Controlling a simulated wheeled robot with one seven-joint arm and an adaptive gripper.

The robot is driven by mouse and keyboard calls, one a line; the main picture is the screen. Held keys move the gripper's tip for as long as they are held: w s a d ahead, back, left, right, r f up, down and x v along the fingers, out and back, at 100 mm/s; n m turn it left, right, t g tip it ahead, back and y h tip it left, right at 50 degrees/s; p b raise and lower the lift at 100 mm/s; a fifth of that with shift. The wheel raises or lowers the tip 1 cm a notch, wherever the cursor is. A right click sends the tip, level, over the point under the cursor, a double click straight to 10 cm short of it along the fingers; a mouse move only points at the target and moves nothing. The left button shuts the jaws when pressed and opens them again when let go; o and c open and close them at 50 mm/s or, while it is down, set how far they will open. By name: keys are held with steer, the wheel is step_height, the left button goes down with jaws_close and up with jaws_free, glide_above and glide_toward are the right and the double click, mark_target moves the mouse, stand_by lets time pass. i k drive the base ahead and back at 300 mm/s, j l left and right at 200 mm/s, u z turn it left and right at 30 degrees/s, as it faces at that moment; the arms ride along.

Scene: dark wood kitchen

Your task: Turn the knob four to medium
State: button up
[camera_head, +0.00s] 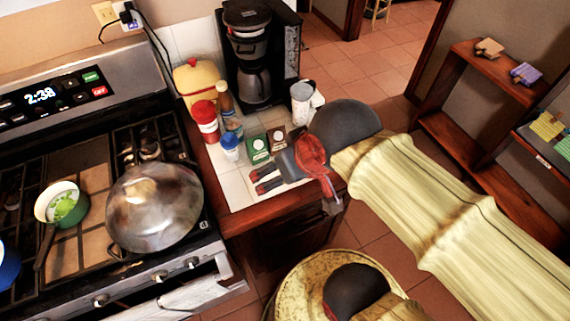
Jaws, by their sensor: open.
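The stove (215,250) fills the left side, with several silver knobs along its front edge. My gripper (257,182), dark with red parts, is open over the counter (238,190) right of the stove. It points left and is apart from the knobs. I see nothing held in it.
A large domed metal lid or pan (155,207) covers the right burners. A green pot (62,205) sits left of it. Bottles (205,121), small boxes (257,149), a white cup (301,103) and a coffee maker (250,60) crowd the counter. A wooden shelf (470,125) stands right.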

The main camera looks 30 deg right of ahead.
mark_target(191, 261)
steer(key=j+z, duration=0.1)
steer(key=j, duration=0.9)
steer(key=k+j+z, duration=0.15)
steer(key=j, duration=0.4)
steer(key=j+z, duration=0.1)
steer(key=j, duration=0.4)
steer(key=k+j, duration=0.1)
steer(key=j, duration=0.4)
steer(key=k+j+z, duration=0.15)
steer(key=j, duration=0.35)
steer(key=j+z, duration=0.1)
steer(key=j, duration=0.4)
steer(key=k+j+z, duration=0.3)
steer(key=l+z, duration=0.2)
steer(key=z, duration=0.55)
steer(key=j+u, duration=0.2)
steer(key=u, duration=0.2)
steer(key=i+j+u, duration=0.15)
steer(key=u, duration=0.2)
